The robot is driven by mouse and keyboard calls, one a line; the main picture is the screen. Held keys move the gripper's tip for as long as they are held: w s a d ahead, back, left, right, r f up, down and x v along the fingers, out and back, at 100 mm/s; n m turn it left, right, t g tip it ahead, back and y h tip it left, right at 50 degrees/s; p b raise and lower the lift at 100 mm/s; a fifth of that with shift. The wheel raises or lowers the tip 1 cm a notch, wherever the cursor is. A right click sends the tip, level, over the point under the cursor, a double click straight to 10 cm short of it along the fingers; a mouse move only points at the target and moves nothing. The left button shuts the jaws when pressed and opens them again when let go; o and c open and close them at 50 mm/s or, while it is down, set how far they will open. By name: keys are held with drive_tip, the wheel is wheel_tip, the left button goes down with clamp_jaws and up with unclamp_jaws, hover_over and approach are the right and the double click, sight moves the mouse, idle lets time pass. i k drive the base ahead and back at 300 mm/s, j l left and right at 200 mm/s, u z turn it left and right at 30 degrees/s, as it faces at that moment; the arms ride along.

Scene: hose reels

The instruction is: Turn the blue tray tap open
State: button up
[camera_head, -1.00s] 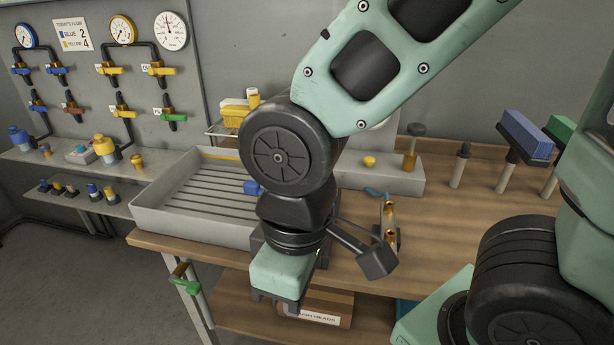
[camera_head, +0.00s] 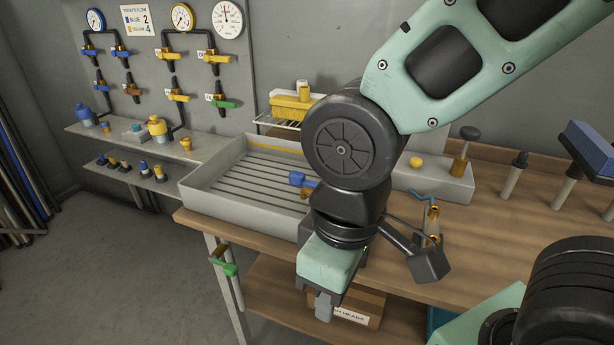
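The blue tray tap (camera_head: 302,180) shows as a blue handle at the right end of the grey ribbed tray (camera_head: 205,205), on the workbench. My arm's wrist covers what lies just right of the handle, so part of the tap is hidden. My gripper (camera_head: 316,298) points down near the front edge of the bench, below and apart from the blue handle in the picture. No object shows in it. Its fingers are seen at an angle that does not show the gap between them.
A green-handled tap (camera_head: 224,264) sticks out below the tray's front left. A brass fitting with a blue lever (camera_head: 432,215) stands on the bench right of my wrist. A wall panel of gauges and valves (camera_head: 165,60) is at the left. A labelled box (camera_head: 352,312) sits on the lower shelf.

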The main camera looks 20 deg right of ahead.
sight(297, 178)
drive_tip(key=i+j+z, duration=0.1)
drive_tip(key=j+z, duration=0.2)
drive_tip(key=j, duration=0.7)
drive_tip(key=j+z, duration=0.3)
drive_tip(key=j, duration=0.7)
drive_tip(key=i+j+z, duration=0.2)
drive_tip(key=j, duration=0.5)
drive_tip(key=j+z, duration=0.25)
drive_tip(key=j, duration=0.4)
drive_tip(key=i, duration=0.15)
